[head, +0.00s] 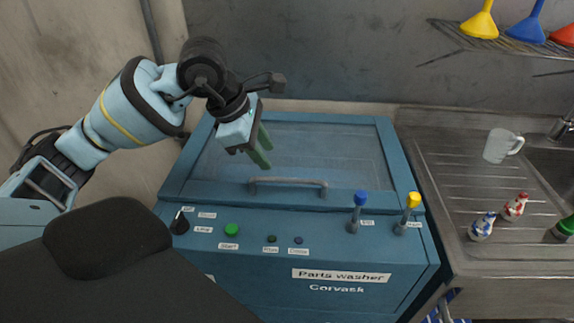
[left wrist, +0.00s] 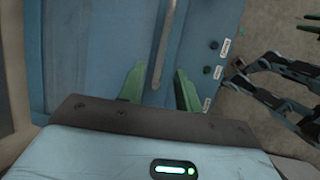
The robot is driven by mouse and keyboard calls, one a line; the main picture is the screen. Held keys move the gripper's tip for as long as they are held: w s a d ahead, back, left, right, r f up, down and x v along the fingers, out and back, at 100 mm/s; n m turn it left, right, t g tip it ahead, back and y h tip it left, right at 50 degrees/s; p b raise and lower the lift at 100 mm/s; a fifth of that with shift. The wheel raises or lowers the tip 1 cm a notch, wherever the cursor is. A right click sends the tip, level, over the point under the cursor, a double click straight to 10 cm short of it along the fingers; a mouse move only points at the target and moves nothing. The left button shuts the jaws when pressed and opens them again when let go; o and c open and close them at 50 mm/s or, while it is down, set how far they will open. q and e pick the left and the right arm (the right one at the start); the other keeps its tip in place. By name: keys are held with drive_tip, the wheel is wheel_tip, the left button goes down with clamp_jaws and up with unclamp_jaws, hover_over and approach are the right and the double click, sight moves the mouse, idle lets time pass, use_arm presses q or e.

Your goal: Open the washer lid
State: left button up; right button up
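The blue parts washer (head: 341,276) stands against the wall with its lid (head: 330,150) lying shut. The lid has a wide pane and a curved bar handle (head: 287,181) along its front edge. My left gripper (head: 263,154) is above the lid, behind and slightly left of the handle in the head view. Its green fingers are apart and hold nothing. In the left wrist view the handle bar (left wrist: 161,45) runs toward the gap between the fingers (left wrist: 160,88). I cannot tell how far above the handle they are.
The front panel has a black knob (head: 180,223), a green button (head: 232,229), a blue-topped lever (head: 358,212) and a yellow-topped lever (head: 408,213). At right, a steel sink counter (head: 450,170) holds a clear mug (head: 500,145) and small bottles (head: 482,227). Dark linkages (left wrist: 285,80) show at right in the wrist view.

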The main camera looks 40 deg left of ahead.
sight(283, 179)
use_arm(q)
drive_tip(key=shift+x, duration=3.8)
drive_tip(key=shift+s, duration=0.2)
clamp_jaws()
